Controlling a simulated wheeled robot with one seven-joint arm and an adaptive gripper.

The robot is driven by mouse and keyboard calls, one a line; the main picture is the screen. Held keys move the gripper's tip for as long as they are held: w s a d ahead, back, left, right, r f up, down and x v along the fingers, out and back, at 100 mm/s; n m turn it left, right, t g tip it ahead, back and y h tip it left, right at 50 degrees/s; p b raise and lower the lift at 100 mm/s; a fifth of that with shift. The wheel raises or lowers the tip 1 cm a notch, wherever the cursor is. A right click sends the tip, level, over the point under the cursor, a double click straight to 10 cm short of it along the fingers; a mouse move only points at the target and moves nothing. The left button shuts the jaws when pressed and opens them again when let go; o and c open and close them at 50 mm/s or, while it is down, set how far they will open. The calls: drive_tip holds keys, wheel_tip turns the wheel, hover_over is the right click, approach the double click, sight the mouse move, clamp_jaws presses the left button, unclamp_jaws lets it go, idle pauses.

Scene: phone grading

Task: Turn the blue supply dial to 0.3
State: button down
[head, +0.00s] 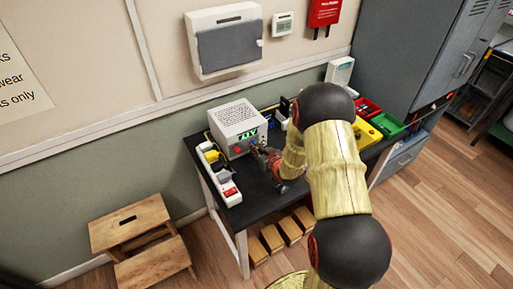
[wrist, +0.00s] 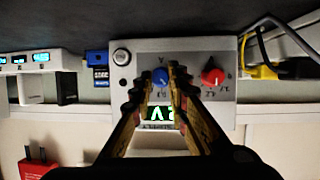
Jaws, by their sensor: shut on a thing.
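The supply is a white box (head: 236,117) with a perforated top, standing on the black bench. In the wrist view its front panel (wrist: 135,60) appears upside down. The blue dial (wrist: 160,77) sits between the fingertips of my gripper (wrist: 159,80), which is shut on it. Its pointer is too small to read, and the fingers partly hide the marks around it. A green lit display (wrist: 159,113) shows between the fingers, its digits not clearly readable. A red dial (wrist: 212,75) is on the same panel, to the right. In the head view my gripper (head: 264,156) is at the panel's front.
A white power strip (head: 214,170) with plugs lies on the bench left of the supply. Yellow, red and green bins (head: 387,125) stand to the right beyond my arm. Yellow and grey cables (wrist: 265,68) run beside the panel. A wooden step stool (head: 130,224) is on the floor.

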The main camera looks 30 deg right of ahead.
drive_tip(key=m+y+p, duration=0.1)
drive_tip(key=p, duration=0.1)
drive_tip(key=m+y+p, duration=0.1)
drive_tip(key=m, duration=0.1)
drive_tip(key=shift+d+r+p, duration=0.15)
drive_tip(key=shift+d+p, duration=0.1)
drive_tip(key=shift+p, duration=0.1)
drive_tip(key=shift+m+y+p, duration=0.6)
drive_tip(key=shift+m+p, duration=0.15)
drive_tip(key=shift+m, duration=0.15)
drive_tip(key=c, duration=1.7)
unclamp_jaws()
drive_tip(key=shift+f, duration=0.2)
drive_tip(key=v, duration=1.2)
drive_tip(key=shift+d+f, duration=0.1)
drive_tip(key=shift+d, duration=0.1)
